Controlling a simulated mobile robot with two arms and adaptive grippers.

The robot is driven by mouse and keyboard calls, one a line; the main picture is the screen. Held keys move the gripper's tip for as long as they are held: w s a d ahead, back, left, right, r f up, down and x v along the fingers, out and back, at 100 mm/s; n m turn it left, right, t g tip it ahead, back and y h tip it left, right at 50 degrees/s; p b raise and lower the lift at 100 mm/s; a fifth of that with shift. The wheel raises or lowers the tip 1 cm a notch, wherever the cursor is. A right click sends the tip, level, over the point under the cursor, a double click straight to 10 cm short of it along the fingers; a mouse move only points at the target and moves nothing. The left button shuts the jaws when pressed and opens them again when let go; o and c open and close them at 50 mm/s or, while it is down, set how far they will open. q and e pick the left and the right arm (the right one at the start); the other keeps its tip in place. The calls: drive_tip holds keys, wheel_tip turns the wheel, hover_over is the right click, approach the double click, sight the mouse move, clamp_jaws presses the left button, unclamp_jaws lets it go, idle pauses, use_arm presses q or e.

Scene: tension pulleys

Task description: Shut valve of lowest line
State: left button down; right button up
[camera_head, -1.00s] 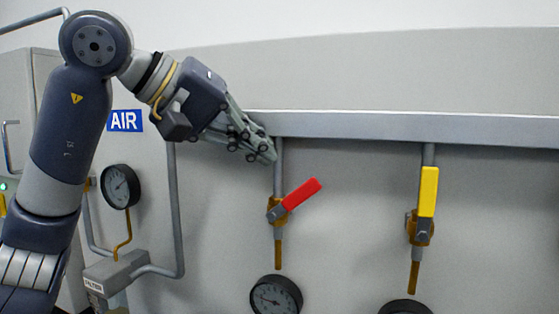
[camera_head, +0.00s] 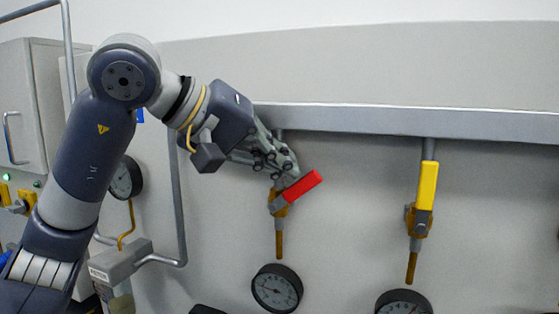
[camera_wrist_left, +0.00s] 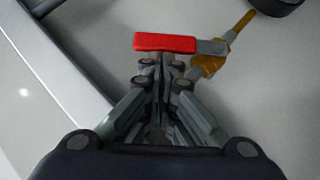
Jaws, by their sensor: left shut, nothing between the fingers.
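A red valve handle (camera_head: 303,187) sits on a brass valve (camera_head: 277,203) on a pipe below the grey rail, tilted up to the right. A yellow valve handle (camera_head: 428,186) stands upright on a second line to the right. My left gripper (camera_head: 290,172) is shut and empty, its fingertips at the upper left side of the red handle. In the left wrist view the red handle (camera_wrist_left: 165,42) lies across just beyond the fingertips (camera_wrist_left: 160,60); I cannot tell whether they touch. My right gripper is not in view.
A gauge (camera_head: 277,288) hangs below the red-handled valve, and another gauge (camera_head: 404,303) below the yellow one. The grey rail (camera_head: 400,121) runs across above both lines. A filter box (camera_head: 120,260) and a gauge (camera_head: 127,178) are at the left, partly behind my arm.

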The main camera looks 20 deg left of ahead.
sight(315, 185)
use_arm(q)
drive_tip(key=shift+d+f, duration=0.15)
drive_tip(key=shift+d, duration=0.2)
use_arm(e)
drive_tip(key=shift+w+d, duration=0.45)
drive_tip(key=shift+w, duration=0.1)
use_arm(q)
drive_tip(key=shift+d+f, duration=0.1)
drive_tip(key=shift+d, duration=0.05)
drive_tip(key=shift+d+f+b, duration=0.6)
drive_tip(key=shift+d+f, duration=0.05)
drive_tip(key=shift+d, duration=0.3)
drive_tip(key=shift+d+f+b, duration=0.6)
drive_tip(key=shift+d+f, duration=0.05)
drive_tip(key=shift+d, duration=0.3)
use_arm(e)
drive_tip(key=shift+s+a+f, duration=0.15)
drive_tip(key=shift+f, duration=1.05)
